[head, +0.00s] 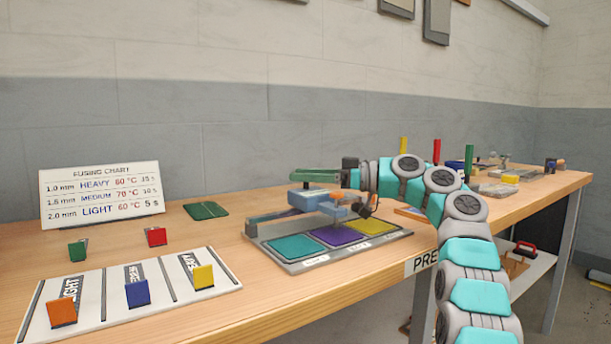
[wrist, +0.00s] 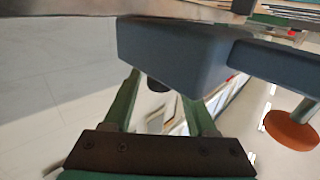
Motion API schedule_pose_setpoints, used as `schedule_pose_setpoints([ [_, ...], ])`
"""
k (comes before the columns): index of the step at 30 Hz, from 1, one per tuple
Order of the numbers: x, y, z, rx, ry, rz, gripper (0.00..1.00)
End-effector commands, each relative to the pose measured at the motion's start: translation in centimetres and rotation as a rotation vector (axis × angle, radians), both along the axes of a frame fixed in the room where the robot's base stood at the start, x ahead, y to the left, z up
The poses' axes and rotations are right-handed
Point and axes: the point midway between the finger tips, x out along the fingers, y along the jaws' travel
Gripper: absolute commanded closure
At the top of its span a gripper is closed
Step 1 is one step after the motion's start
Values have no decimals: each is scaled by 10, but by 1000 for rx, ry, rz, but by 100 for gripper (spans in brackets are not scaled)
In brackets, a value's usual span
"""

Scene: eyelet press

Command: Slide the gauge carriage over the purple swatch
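The gauge carriage (head: 310,199) is a blue block with a side arm, on a rail behind the swatch board (head: 290,266). In the wrist view, the carriage block (wrist: 170,55) fills the upper middle, and its arm reaches right to an orange disc (wrist: 291,131). The purple swatch (head: 339,236) lies between the teal swatch (head: 292,247) and the yellow swatch (head: 370,226). An orange part (head: 337,197) stands above the swatches, but I cannot tell over which. My gripper (head: 305,177) is at the carriage, its green fingers (wrist: 163,96) apart. The block hides their tips; contact is unclear.
A fusing chart (head: 100,194) stands at the back left. A white card board (head: 120,300) with colored clips lies at the front left. A dark green pad (head: 206,210) lies behind the swatch board. Several colored posts and blocks stand on the bench (head: 540,186) to the right.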

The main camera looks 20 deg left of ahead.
Motion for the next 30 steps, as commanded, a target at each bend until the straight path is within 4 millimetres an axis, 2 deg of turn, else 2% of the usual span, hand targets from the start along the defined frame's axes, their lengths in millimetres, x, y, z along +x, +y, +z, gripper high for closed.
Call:
schedule_pose_setpoints([
  [9,0,0,0,-1,1,0,34],
  [14,1,-8,-1,0,1,-1,34],
  [27,7,-71,0,0,1,-2,34],
  [30,7,-77,0,1,1,-2,34],
])
